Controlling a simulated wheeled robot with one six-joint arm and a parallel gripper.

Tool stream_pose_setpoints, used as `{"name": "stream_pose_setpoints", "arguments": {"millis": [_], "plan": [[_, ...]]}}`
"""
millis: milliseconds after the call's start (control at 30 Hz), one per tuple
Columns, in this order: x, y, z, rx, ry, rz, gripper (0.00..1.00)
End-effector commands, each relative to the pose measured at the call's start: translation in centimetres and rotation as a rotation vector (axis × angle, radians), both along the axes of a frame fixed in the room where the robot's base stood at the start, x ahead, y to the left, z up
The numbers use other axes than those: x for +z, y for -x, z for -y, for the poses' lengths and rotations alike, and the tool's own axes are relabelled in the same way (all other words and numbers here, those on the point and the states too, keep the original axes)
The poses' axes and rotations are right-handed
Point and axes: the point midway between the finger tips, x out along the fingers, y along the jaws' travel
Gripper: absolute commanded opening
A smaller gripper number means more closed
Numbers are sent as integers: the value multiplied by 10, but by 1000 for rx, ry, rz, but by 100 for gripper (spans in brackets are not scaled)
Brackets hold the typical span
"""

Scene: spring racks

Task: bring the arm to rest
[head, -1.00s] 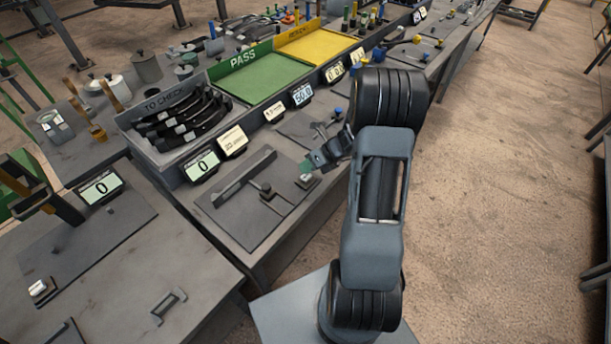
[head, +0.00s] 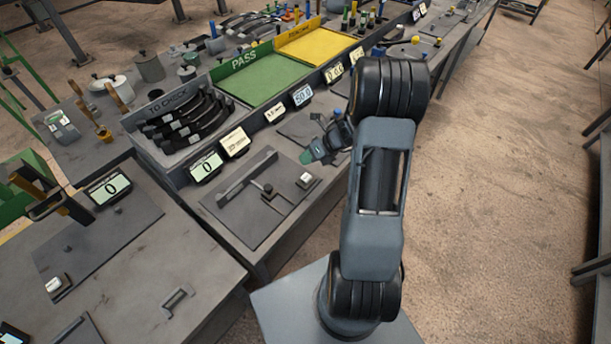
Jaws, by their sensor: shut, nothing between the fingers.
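My gripper (head: 307,157) shows in the head view at the left end of my arm, just left of the upper black joint. Its greenish fingertips point left and are shut with nothing between them. It hangs above the dark plate (head: 225,215) on the bench, apart from the small white-topped block (head: 305,181). My arm stands raised from its grey base at the bottom. Part of the wrist is hidden behind the upper arm joint.
The TO CHECK tray (head: 160,160) holds several dark curved springs. Behind it lie the green PASS tray (head: 262,80) and the yellow tray (head: 315,50). A display reading 0 (head: 205,166) stands before the trays. The floor (head: 490,200) to the right is clear.

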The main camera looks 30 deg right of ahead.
Motion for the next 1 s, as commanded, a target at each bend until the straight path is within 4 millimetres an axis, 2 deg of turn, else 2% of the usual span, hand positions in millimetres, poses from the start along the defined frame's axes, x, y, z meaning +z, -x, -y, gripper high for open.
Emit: {"name": "stream_pose_setpoints", "arguments": {"millis": [600, 733, 867, 933, 1000], "plan": [[0, 0, 0, 2, 1, 2, 0], [0, 0, 0, 52, 28, 46, 0], [-7, 12, -1, 236, 114, 135, 0], [-13, 27, -4, 393, 173, 188, 0], [-9, 43, -6, 581, 251, 264, 0]]}}
